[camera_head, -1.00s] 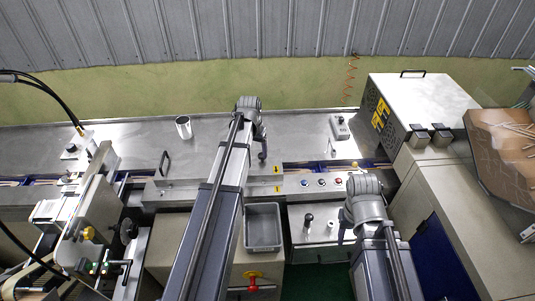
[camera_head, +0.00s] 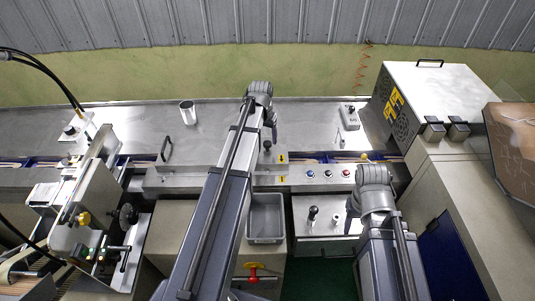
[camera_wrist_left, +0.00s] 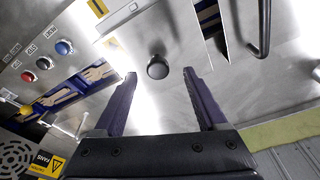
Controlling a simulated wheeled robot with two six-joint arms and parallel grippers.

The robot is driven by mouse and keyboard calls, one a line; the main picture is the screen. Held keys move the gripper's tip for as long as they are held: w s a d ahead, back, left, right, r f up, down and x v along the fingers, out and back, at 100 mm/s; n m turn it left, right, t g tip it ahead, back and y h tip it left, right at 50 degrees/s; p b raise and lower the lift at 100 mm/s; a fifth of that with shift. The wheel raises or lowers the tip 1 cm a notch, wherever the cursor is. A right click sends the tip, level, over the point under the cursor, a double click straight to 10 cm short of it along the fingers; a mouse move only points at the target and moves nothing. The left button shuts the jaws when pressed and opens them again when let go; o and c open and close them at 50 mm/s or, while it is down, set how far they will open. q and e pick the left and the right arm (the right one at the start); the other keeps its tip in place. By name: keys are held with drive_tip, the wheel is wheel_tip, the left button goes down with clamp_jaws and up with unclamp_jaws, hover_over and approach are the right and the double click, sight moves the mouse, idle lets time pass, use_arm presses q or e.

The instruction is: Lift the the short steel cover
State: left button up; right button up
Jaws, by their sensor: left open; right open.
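The short steel cover (camera_wrist_left: 150,40) appears to be the steel plate with a dark round knob (camera_wrist_left: 157,67) in the left wrist view. The knob also shows in the head view (camera_head: 267,146), just in front of my left gripper. My left gripper (camera_wrist_left: 159,74) is open and empty, and the knob appears between its fingertips in that view. I cannot tell how far above the knob they are. The cover is partly hidden by my left arm in the head view. My right gripper (camera_head: 350,216) is open, low at the right, away from the cover.
A bar handle (camera_head: 167,149) stands on the steel surface to the left. A metal cup (camera_head: 187,112) stands behind it. A grey bin (camera_head: 265,218) and a row of buttons (camera_head: 328,174) are in front. A white-topped machine box (camera_head: 435,95) stands at the right.

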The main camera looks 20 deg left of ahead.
sight(267, 143)
use_arm(q)
drive_tip(key=shift+w+d+f+b, duration=0.1)
drive_tip(key=shift+w+f+b, duration=0.1)
drive_tip(key=shift+f+b, duration=0.65)
drive_tip(key=shift+w+f+b, duration=0.2)
drive_tip(key=shift+f+b, duration=0.65)
drive_tip(key=shift+b, duration=0.05)
drive_tip(key=shift+w+d+f+b, duration=0.1)
drive_tip(key=shift+w+f+b, duration=0.1)
drive_tip(key=shift+f+b, duration=0.65)
drive_tip(key=shift+r, duration=0.1)
clamp_jaws()
